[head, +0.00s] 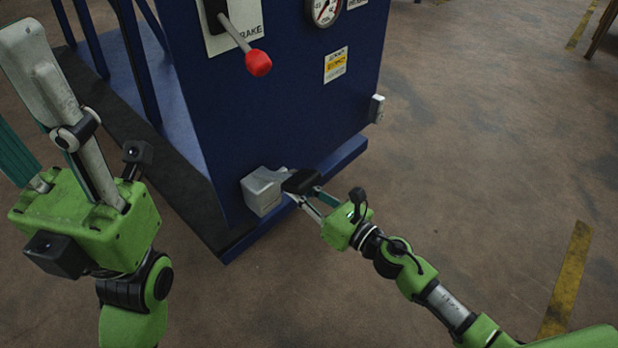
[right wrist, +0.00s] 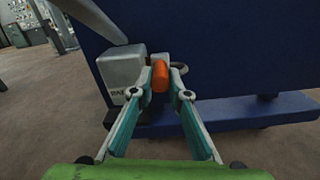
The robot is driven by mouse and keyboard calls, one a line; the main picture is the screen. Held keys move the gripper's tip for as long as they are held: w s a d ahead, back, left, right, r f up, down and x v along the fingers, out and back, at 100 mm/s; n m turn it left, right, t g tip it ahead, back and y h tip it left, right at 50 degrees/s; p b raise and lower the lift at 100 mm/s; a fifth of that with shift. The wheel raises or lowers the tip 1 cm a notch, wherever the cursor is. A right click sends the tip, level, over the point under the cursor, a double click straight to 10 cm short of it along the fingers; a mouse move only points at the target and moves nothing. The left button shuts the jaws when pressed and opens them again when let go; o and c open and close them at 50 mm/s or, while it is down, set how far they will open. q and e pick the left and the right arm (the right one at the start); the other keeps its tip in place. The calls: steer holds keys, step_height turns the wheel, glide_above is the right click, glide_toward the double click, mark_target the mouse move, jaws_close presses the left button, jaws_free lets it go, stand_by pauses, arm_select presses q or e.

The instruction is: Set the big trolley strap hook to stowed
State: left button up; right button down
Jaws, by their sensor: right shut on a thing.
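The big trolley (head: 290,95) is a dark blue cabinet with a low blue ledge at its foot. A light grey box (head: 262,190) is fixed low on its front. My right gripper (head: 302,190) is at this box's right side. In the right wrist view the right gripper (right wrist: 160,78) is shut on an orange piece (right wrist: 160,76), apparently the strap hook's grip, beside the grey box (right wrist: 122,70). A dark curved part shows just behind it. The rest of the hook is hidden. My left gripper (head: 35,75) is raised at the left, away from the box; its fingertips are unclear.
A brake lever with a red knob (head: 258,62) sticks out above. A gauge (head: 324,10) and a yellow-white label (head: 335,65) are on the panel. A small white fitting (head: 377,108) sits at the right edge. The floor at the right is clear.

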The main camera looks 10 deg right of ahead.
steer(key=shift+s+a, duration=0.25)
steer(key=shift+a, duration=0.1)
steer(key=shift+a, duration=0.1)
steer(key=c, duration=1.9)
jaws_free()
steer(key=shift+s, duration=0.1)
steer(key=v, duration=1.2)
